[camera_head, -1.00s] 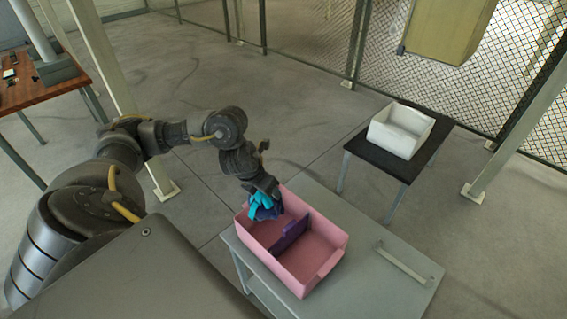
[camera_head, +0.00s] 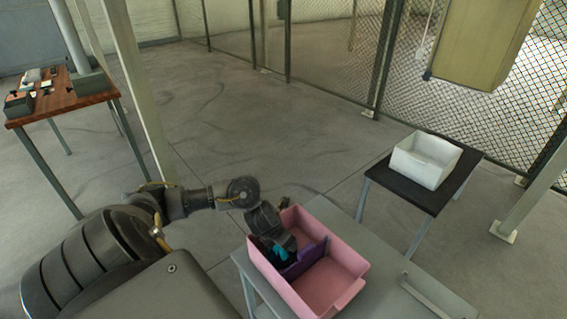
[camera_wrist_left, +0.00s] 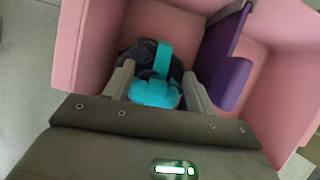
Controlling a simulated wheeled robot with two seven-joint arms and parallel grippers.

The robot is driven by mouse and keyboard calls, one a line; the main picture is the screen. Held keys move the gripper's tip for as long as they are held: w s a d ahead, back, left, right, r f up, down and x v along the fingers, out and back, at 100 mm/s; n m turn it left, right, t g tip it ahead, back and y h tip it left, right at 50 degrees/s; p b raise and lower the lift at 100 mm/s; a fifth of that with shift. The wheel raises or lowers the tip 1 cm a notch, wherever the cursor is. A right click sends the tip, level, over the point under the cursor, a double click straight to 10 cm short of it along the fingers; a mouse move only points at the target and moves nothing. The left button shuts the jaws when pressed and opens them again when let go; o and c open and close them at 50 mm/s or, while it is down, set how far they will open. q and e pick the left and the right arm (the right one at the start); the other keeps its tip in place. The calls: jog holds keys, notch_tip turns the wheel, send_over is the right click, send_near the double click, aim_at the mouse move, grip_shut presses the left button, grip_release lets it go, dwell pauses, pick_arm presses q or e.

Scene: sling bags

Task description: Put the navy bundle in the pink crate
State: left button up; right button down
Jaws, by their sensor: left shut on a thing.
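The navy bundle (camera_wrist_left: 143,50) with its teal strap (camera_wrist_left: 158,60) is down inside the pink crate (camera_wrist_left: 92,45), in the compartment left of the purple divider (camera_wrist_left: 222,50). My left gripper (camera_wrist_left: 157,88) is shut on the bundle at the bunched teal part, with one finger on each side. In the head view my left gripper (camera_head: 279,248) reaches into the left part of the pink crate (camera_head: 332,284). There the bundle is mostly hidden by the gripper and crate walls, with only a bit of teal showing. Whether it touches the crate floor cannot be told.
The crate stands on a grey table (camera_head: 385,290) with a bar handle (camera_head: 438,300) at right. The crate's right compartment is empty. A white bin (camera_head: 425,160) sits on a black table behind. A wooden table (camera_head: 65,103) with small items stands far left.

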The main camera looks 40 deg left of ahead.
pick_arm(q)
jog(key=shift+f, duration=0.65)
jog(key=shift+f+b, duration=0.2)
jog(key=shift+b, duration=0.1)
jog(key=o, duration=1.5)
jog(key=shift+c, duration=0.2)
jog(key=shift+r, duration=0.2)
